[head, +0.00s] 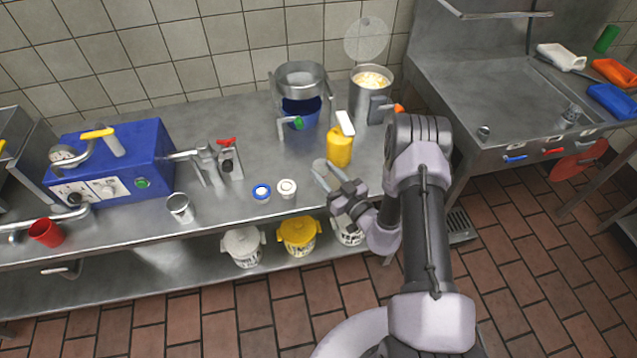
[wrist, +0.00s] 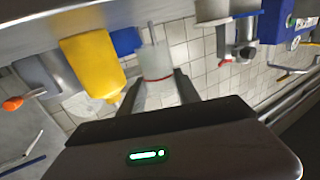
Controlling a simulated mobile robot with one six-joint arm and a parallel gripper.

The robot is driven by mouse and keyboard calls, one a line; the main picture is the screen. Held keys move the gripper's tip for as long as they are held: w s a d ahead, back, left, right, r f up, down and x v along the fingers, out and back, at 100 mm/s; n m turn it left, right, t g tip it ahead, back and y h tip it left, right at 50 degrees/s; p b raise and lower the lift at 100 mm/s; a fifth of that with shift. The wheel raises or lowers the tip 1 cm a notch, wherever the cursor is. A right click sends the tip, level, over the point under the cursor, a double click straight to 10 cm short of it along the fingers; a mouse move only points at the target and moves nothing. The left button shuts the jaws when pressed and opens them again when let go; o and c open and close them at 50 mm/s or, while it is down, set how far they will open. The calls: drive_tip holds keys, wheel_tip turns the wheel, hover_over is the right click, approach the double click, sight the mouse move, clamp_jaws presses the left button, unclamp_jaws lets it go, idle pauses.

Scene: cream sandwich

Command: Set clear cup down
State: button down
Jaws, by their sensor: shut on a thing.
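My gripper (head: 338,188) is over the front part of the steel counter (head: 235,170), near its right end. It is shut on the clear cup (head: 322,170), a pale see-through shape at the fingertips. In the wrist view my gripper (wrist: 158,92) has one finger on each side of the clear cup (wrist: 153,60), which has a thin red line across it. The head view does not show clearly whether the cup touches the counter.
A yellow bottle (head: 339,152) stands just behind the cup. Two small round lids, one blue-rimmed (head: 262,191) and one white (head: 287,187), lie to its left. A metal-looking cup (head: 181,208) and blue machine (head: 120,165) stand farther left. A steel pot (head: 371,82) is behind.

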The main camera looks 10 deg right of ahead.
drive_tip(key=shift+w+a+f, duration=0.15)
drive_tip(key=shift+w+a, duration=0.35)
drive_tip(key=shift+a, duration=0.15)
drive_tip(key=shift+w+a+f+b, duration=0.15)
drive_tip(key=shift+f+b, duration=0.05)
drive_tip(key=shift+b, duration=0.1)
drive_tip(key=shift+f+b, duration=0.75)
drive_tip(key=shift+f, duration=0.7)
drive_tip(key=shift+f, duration=0.2)
drive_tip(key=c, duration=0.9)
unclamp_jaws()
drive_tip(key=shift+o, duration=0.2)
drive_tip(key=shift+r, duration=0.1)
